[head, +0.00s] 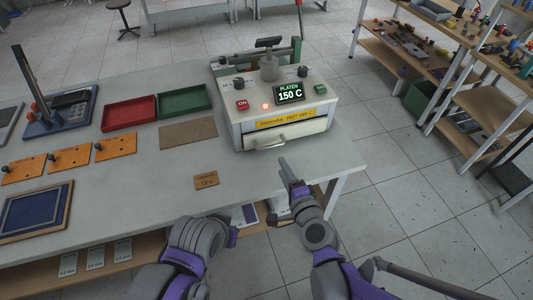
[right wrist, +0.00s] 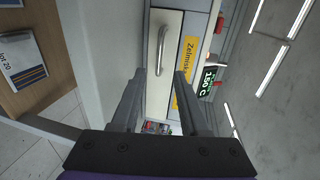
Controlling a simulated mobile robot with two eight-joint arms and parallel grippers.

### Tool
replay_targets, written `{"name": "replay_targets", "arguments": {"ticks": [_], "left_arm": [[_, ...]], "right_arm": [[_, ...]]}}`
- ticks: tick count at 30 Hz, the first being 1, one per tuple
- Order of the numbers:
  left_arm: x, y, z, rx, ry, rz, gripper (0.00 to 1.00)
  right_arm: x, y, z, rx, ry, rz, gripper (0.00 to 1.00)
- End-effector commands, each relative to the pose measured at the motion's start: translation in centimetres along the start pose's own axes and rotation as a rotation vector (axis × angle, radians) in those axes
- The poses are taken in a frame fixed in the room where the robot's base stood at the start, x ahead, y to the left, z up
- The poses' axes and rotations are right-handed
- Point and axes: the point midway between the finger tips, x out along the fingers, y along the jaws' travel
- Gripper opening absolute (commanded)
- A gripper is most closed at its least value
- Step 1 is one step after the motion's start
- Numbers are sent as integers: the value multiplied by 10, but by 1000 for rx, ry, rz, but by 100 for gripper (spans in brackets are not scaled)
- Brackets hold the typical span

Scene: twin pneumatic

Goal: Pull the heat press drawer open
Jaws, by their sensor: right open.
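The heat press (head: 240,116) stands on the grey workbench, its display reading platen 150 C. Its cream drawer (head: 308,132) is below a yellow label and looks shut. A metal bar handle (head: 268,144) is on the drawer front. My right gripper (head: 287,168) is open and empty, in front of the drawer and a little right of the handle. In the right wrist view, the handle (right wrist: 161,48) appears beyond the fingertips (right wrist: 160,73), roughly in line with the gap between them and not between the fingers. My left arm shows at the bottom, but its gripper is not visible.
A small brown card (head: 206,181) lies on the bench left of my right gripper. Red (head: 129,113) and green (head: 185,101) trays and a brown mat (head: 188,133) lie left of the press. The bench's right edge is close to the press. Shelves (head: 420,65) stand at right.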

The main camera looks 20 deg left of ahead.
Motion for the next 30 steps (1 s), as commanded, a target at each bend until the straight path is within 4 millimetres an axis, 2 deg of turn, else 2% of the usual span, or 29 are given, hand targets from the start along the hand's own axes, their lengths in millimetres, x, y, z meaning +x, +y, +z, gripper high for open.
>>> {"name": "replay_targets", "arguments": {"ticks": [9,15,21,29,30], "left_arm": [[3,0,3,0,-3,0,0],[4,0,4,0,-3,0,0],[4,0,4,0,-3,0,0],[4,0,4,0,-3,0,0],[4,0,4,0,-3,0,0]], "right_arm": [[57,1,0,-4,-1,1,44],[88,0,0,-5,-1,2,44],[100,0,0,-4,-1,1,44],[101,0,0,-5,-1,2,44],[101,0,0,-5,-1,2,39]]}}
